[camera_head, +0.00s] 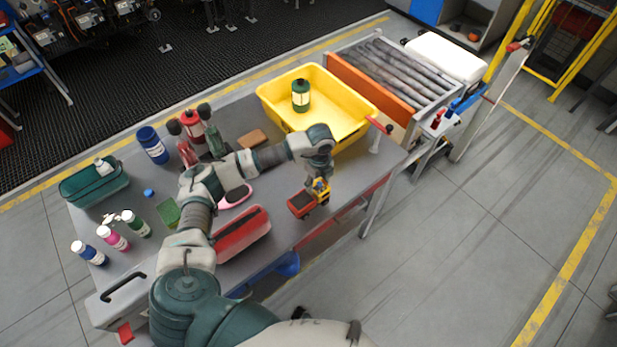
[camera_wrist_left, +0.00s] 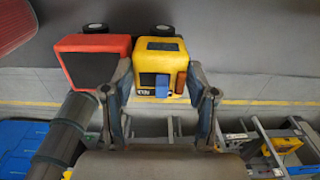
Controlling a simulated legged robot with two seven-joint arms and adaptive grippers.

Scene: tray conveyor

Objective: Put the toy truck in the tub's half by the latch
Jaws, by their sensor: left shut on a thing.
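The toy truck (camera_head: 301,203) has a red bed and a yellow cab. My left gripper (camera_head: 319,184) is shut on its cab and holds it near the table's right edge, in front of the tub. In the left wrist view the two fingers (camera_wrist_left: 164,84) sit on either side of the yellow cab (camera_wrist_left: 160,52), with the red bed to the left. The yellow tub (camera_head: 340,98) stands at the back right of the table. A green bottle (camera_head: 300,95) stands upright inside it, toward the back left. I cannot clearly make out a latch on the tub. My right gripper is not in view.
A roller conveyor (camera_head: 390,75) with an orange side lies behind the tub. A red-tipped lever (camera_head: 380,126) stands by the tub's right corner. A red bin (camera_head: 243,235), a brown block (camera_head: 252,138) and several bottles stand on the grey table.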

